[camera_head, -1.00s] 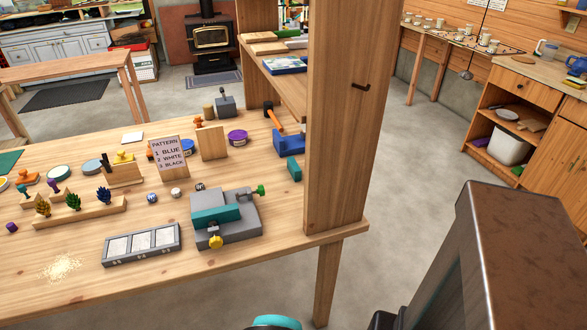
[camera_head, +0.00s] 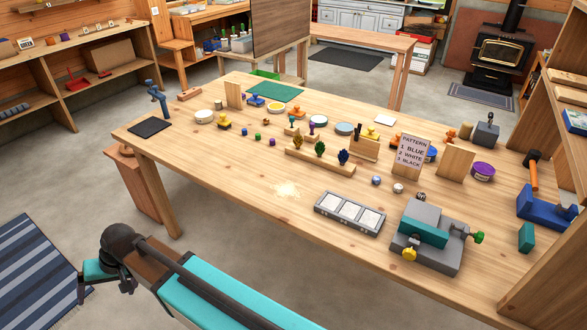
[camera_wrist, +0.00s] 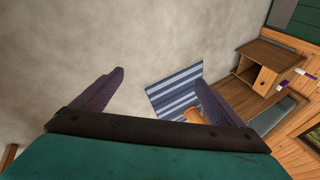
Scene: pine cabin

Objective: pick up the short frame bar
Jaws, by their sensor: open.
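I cannot pick out a short frame bar for certain in either view. Small wooden pieces lie on the workbench (camera_head: 250,190) in the head view, among them a small block (camera_head: 190,93) at the far left end. My gripper (camera_wrist: 160,78) is open and empty in the wrist view, its two dark fingers wide apart above the concrete floor. In the head view my arm reaches to the lower left, off the bench's near side, and the gripper's fingers are hard to make out there.
A grey three-window tray (camera_head: 350,213), a grey and teal vise (camera_head: 428,236) and a pattern sign (camera_head: 412,155) stand on the bench. A striped rug (camera_head: 38,265) lies on the floor at left; it also shows in the wrist view (camera_wrist: 173,96). Shelves (camera_head: 75,85) line the left wall.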

